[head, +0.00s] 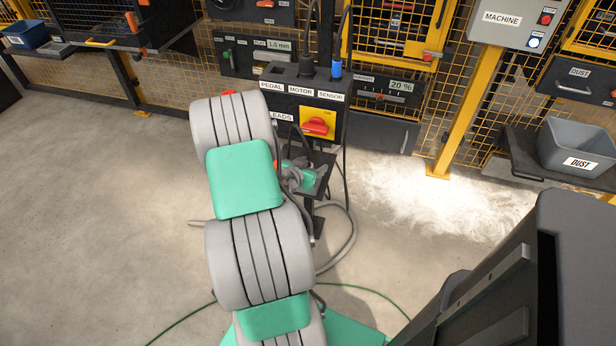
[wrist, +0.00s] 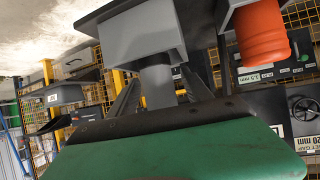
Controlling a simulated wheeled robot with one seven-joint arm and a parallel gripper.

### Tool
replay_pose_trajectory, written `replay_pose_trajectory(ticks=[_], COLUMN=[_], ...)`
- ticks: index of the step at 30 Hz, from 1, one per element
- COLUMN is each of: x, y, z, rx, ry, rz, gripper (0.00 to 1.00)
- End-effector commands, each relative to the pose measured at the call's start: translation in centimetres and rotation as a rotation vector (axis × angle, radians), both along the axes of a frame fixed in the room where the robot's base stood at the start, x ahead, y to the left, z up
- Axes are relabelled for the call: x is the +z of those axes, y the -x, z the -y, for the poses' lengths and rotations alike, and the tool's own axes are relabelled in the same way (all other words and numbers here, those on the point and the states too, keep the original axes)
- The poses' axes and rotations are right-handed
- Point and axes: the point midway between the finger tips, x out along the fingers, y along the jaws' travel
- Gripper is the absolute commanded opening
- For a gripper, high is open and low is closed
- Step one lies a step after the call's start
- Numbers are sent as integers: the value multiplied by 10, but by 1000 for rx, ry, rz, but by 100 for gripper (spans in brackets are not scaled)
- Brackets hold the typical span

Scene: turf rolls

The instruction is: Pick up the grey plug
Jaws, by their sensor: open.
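The grey plug (wrist: 143,32) appears large in the wrist view as a boxy grey body with a round grey stem. An orange ribbed plug (wrist: 262,48) stands to its right. My gripper (wrist: 160,88) is open, with dark fingers partly visible on either side of the stem; I cannot tell whether they touch it. In the head view my gripper (head: 300,178) is at the small dark shelf (head: 322,168) below the LEADS label. There my own arm and hand mostly hide the plug.
The panel (head: 330,98) carries PEDAL, MOTOR and SENSOR labels. A dark plug (head: 307,66) is at MOTOR and a blue plug (head: 336,69) at SENSOR. A red switch (head: 316,126) sits near my arm. A grey cable (head: 350,235) loops on the floor. Open floor lies left.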

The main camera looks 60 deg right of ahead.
Motion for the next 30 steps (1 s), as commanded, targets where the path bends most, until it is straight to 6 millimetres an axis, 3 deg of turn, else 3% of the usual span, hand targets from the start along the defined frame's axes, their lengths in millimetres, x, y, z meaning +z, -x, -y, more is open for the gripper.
replay_pose_trajectory(ticks=[6, 27, 30], x=[0, 0, 0], y=[-1, -1, -1], z=[1, 1, 1], rx=[1, 1, 1], ry=[0, 0, 0], rz=[0, 0, 0], gripper=[58, 0, 0])
